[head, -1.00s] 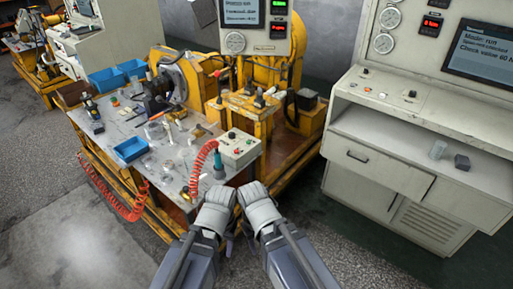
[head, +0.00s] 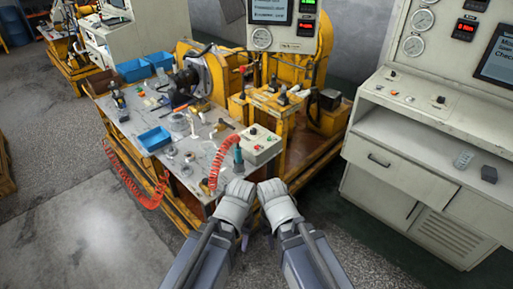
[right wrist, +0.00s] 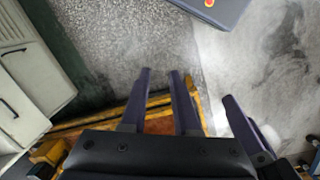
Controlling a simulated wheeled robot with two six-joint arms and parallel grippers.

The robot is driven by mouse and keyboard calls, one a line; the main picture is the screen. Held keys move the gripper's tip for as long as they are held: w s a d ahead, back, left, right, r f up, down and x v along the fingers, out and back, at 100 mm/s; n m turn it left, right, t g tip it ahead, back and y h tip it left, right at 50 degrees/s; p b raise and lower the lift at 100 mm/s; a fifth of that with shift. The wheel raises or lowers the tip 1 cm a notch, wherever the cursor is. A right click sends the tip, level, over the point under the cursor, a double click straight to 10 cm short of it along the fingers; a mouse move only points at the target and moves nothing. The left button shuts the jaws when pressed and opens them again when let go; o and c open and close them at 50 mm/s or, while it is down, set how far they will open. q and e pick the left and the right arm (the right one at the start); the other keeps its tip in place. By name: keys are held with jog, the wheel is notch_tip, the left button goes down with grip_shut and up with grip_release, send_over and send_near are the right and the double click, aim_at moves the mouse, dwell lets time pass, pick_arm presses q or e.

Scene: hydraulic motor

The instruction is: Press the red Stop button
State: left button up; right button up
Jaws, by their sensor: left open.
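A light grey control box (head: 261,150) with several small buttons and knobs stands at the right end of the workbench in the head view. A small red spot is on its top, too small to identify as the Stop button. The white console (head: 412,98) at right also carries small controls, one reddish; labels are unreadable. My left gripper (head: 245,241) and right gripper (head: 269,239) hang side by side in front of the bench, pointing down, apart from both panels. In the right wrist view my right gripper (right wrist: 161,72) is open and empty above the floor. The left gripper is open.
The workbench (head: 185,178) holds blue bins (head: 153,139), metal parts and a red coiled hose (head: 222,158). A yellow machine frame (head: 300,120) stands behind. A screen (head: 270,10) is above. Open floor (head: 90,220) lies at left and in front.

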grip_shut()
dwell(1.4)
